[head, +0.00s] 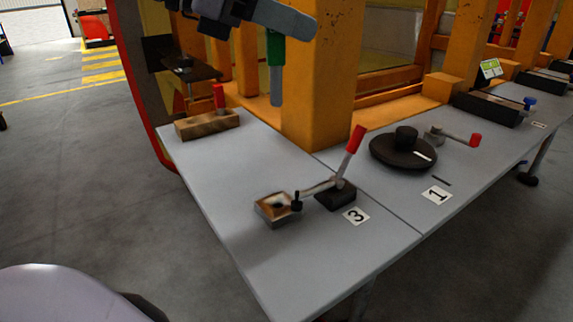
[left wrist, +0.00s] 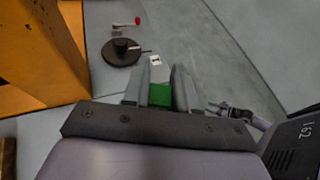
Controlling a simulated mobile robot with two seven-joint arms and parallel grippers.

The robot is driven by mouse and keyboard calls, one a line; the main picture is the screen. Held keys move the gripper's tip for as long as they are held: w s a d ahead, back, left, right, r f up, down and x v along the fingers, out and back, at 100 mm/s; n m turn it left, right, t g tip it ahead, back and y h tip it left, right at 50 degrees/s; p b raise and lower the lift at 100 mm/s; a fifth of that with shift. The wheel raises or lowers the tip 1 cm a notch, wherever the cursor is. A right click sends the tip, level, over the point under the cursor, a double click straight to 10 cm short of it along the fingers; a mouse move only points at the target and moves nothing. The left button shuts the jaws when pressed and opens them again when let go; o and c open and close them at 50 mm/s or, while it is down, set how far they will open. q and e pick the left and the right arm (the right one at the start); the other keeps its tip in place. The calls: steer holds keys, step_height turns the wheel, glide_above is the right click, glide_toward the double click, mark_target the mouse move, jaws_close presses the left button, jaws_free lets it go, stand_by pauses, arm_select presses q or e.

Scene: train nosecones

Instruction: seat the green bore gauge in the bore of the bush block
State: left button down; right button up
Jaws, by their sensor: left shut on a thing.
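The green bore gauge (head: 275,48) has a green handle with a grey shaft hanging below it. My left gripper (head: 272,24) is shut on the handle and holds the gauge upright in the air. In the left wrist view the green handle (left wrist: 160,95) shows between the two fingers. The bush block (head: 268,217) is a small block with a brownish top and a dark bore, on the grey table. It lies below the gauge, well apart from it. A toggle clamp (head: 338,190) with a red handle stands beside it, its arm reaching to the block. My right gripper is not seen.
A wooden block (head: 196,127) with a red-handled piece stands at the table's far left. A round black plate (head: 404,150) and a red-tipped crank (head: 458,137) are to the right. An orange post (head: 318,85) rises behind the table. The front of the tabletop is clear.

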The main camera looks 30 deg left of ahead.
arm_select(q)
steer(key=shift+f+b, duration=1.15)
steer(key=shift+f, duration=8.45)
steer(key=shift+f, duration=0.15)
steer(key=c, duration=0.9)
jaws_free()
